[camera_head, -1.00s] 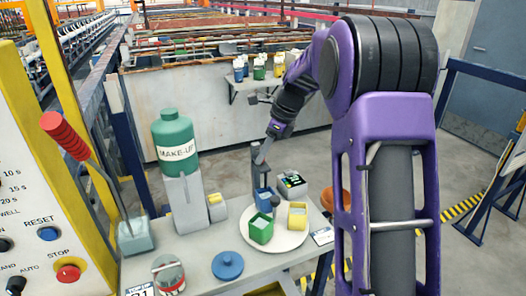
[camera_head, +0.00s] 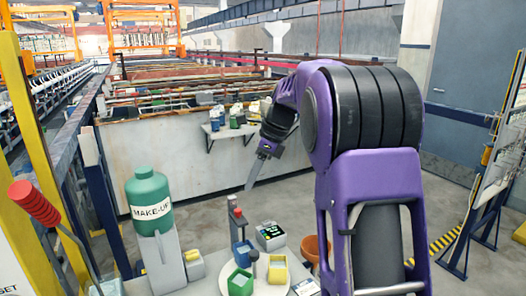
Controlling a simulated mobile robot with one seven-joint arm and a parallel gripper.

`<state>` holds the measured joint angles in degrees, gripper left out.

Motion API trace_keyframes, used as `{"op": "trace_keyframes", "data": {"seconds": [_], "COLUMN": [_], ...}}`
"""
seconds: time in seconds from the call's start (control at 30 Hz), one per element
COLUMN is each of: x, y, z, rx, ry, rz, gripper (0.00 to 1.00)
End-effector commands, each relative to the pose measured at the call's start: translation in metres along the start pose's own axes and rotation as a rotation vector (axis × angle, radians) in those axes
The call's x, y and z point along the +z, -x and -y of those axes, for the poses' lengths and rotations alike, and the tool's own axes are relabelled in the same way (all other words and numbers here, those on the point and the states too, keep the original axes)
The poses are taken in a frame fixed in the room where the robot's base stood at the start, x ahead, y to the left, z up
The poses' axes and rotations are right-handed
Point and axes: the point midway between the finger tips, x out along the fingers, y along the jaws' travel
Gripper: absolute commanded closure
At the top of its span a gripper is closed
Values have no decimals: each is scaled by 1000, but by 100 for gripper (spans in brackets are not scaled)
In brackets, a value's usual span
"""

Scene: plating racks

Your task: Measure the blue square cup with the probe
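The blue square cup (camera_head: 242,255) stands on the round white plate (camera_head: 226,283) at the bottom of the view, with a green square cup (camera_head: 240,283) in front and a yellow square cup (camera_head: 278,270) to its right. A grey upright piece with a red band (camera_head: 238,216), possibly the probe, rises at the blue cup; whether it stands in or behind it I cannot tell. A meter with a lit display (camera_head: 270,235) is behind the cups. My gripper (camera_head: 250,186) hangs above and behind the cups, apart from them. Its narrow, pale end shows edge-on, so its opening is unclear.
A dark-knobbed post (camera_head: 254,257) stands among the cups. The green MAKE-UP bottle (camera_head: 149,205) is on the left, beside a red-handled lever (camera_head: 35,203). A wall shelf (camera_head: 234,131) with several small cups is behind my gripper. An orange bowl (camera_head: 314,247) is right of the meter.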

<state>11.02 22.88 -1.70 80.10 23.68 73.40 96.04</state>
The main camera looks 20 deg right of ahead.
Motion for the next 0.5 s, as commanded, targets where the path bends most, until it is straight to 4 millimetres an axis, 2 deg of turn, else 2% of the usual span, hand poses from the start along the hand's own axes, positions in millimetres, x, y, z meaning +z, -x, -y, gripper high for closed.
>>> {"op": "trace_keyframes", "data": {"seconds": [0.03,0.2,0.33,0.5], "x": [0,0,0,0], "y": [14,49,68,79], "z": [1,1,1,0], "rx": [-6,-4,-3,-1], "ry": [1,1,1,0], "rz": [1,1,1,1], "gripper": [61,61,61,61]}}
